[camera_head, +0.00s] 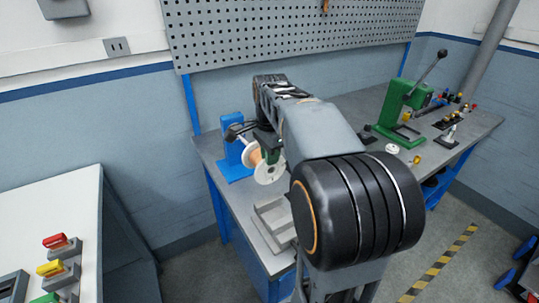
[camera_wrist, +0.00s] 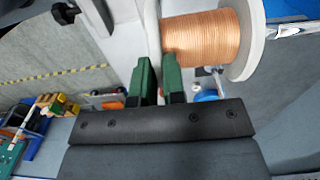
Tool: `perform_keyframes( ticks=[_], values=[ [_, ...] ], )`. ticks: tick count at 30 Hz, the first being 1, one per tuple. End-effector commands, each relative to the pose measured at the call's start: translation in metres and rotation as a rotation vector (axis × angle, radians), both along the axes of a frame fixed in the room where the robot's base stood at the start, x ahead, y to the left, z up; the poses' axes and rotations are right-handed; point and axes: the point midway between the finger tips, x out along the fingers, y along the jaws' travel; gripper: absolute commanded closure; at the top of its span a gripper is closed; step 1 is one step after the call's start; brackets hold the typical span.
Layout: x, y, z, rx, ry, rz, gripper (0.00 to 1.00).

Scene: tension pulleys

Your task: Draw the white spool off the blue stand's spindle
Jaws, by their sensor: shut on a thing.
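The white spool (camera_head: 270,174), wound with copper-coloured wire, is beside the blue stand (camera_head: 231,153) at the left end of the workbench. In the wrist view the spool (camera_wrist: 243,68) fills the upper right, its copper winding between two white flanges. My gripper (camera_head: 268,153) has green fingers. In the wrist view my gripper (camera_wrist: 160,65) is shut on the near-left flange, with a finger on each side of it. The spindle inside the spool is hidden, so I cannot tell how far the spool sits on it.
A grey tray (camera_head: 268,222) lies on the bench in front of the spool. A green lever press (camera_head: 396,105) and small parts stand further right. A pegboard (camera_head: 290,35) is behind. A white table (camera_head: 45,205) with coloured switches stands at left.

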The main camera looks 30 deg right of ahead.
Motion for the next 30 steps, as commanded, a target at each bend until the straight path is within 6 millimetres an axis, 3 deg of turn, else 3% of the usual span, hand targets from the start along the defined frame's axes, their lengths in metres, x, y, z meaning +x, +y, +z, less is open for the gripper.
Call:
perform_keyframes(
  ticks=[18,30],
  values=[
    [-0.029,0.0,0.0,-0.001,-0.002,-0.001,1.0],
    [-0.034,0.0,0.001,-0.001,-0.002,0.0,1.0]
  ],
)
